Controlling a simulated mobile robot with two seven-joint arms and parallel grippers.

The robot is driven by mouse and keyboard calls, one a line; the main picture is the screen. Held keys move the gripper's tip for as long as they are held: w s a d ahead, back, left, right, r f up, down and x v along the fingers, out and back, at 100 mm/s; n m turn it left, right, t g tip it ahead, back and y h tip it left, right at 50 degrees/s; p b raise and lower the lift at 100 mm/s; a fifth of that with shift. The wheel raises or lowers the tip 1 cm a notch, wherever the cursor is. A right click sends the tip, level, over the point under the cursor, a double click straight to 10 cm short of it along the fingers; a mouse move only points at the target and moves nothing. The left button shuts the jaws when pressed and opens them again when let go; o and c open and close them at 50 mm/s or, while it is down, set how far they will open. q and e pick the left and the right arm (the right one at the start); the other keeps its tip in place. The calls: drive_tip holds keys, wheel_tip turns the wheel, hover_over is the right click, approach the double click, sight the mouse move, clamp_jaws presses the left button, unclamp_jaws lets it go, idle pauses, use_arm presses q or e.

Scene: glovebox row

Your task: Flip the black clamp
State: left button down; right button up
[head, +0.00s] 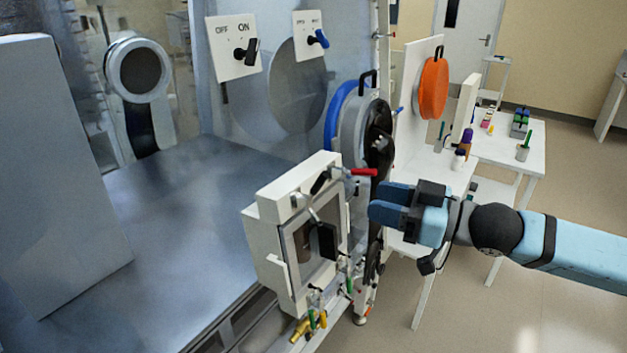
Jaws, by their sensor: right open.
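A white box-shaped chamber (268,213) with a framed front door sticks out from the glovebox wall at the middle. A small black clamp lever (320,182) sits tilted at the chamber's top front edge. A black block-shaped handle (327,240) is on the door's face; I cannot tell for sure which black part is the clamp. My right gripper (373,204) comes in from the right, its two blue fingers apart and empty. It is to the right of the chamber, below the red lever, and appears apart from both black parts. My left gripper is out of view.
A red lever (363,172) juts right from the chamber's top corner. A round black-and-blue port (350,115) stands behind it. Coloured valves (312,320) hang below the chamber. White tables (505,150) with small items stand behind my right arm. Open floor lies at lower right.

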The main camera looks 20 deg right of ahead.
sight(318, 186)
drive_tip(key=p+x, duration=0.2)
drive_tip(key=x, duration=0.8)
drive_tip(key=shift+w+a+r, duration=0.1)
drive_tip(key=shift+w+a, duration=0.05)
drive_tip(key=shift+a, duration=0.05)
drive_tip(key=shift+w+a+p, duration=0.3)
drive_tip(key=shift+w+a, duration=0.15)
drive_tip(key=shift+a, duration=0.05)
clamp_jaws()
